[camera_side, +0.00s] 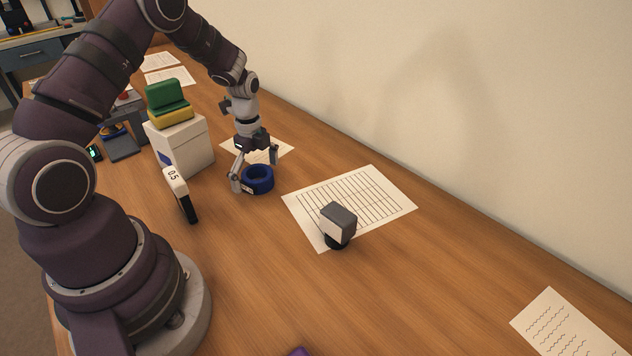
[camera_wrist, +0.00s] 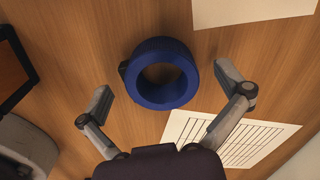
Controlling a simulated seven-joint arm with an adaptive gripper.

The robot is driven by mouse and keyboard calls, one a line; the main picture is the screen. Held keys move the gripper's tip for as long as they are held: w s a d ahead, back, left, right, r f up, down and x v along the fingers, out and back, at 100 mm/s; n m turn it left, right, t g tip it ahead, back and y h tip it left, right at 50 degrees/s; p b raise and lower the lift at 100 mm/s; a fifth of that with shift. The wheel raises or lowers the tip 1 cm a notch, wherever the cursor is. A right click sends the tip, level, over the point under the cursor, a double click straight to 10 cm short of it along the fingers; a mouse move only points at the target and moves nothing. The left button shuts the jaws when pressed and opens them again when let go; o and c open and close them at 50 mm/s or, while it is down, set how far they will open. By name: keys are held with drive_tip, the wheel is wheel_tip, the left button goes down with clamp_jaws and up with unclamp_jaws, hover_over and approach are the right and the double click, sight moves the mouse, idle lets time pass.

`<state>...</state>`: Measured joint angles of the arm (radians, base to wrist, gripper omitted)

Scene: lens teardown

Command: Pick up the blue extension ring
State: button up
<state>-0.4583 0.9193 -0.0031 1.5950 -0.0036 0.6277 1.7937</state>
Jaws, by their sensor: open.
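The blue extension ring (camera_side: 258,178) lies flat on the wooden table in the side view, near a sheet of paper. In the wrist view the ring (camera_wrist: 184,55) shows as a ribbed blue band with the table visible through its hole and a small dark tab on its left. My gripper (camera_side: 256,172) is open above the ring, with one finger at its left and the other at its upper right. In the wrist view my gripper's fingers (camera_wrist: 173,92) are spread wide, and the ring sits between and ahead of them. No contact shows there.

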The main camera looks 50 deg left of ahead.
drive_tip(key=c, duration=1.3)
drive_tip(key=shift+r, duration=0.1)
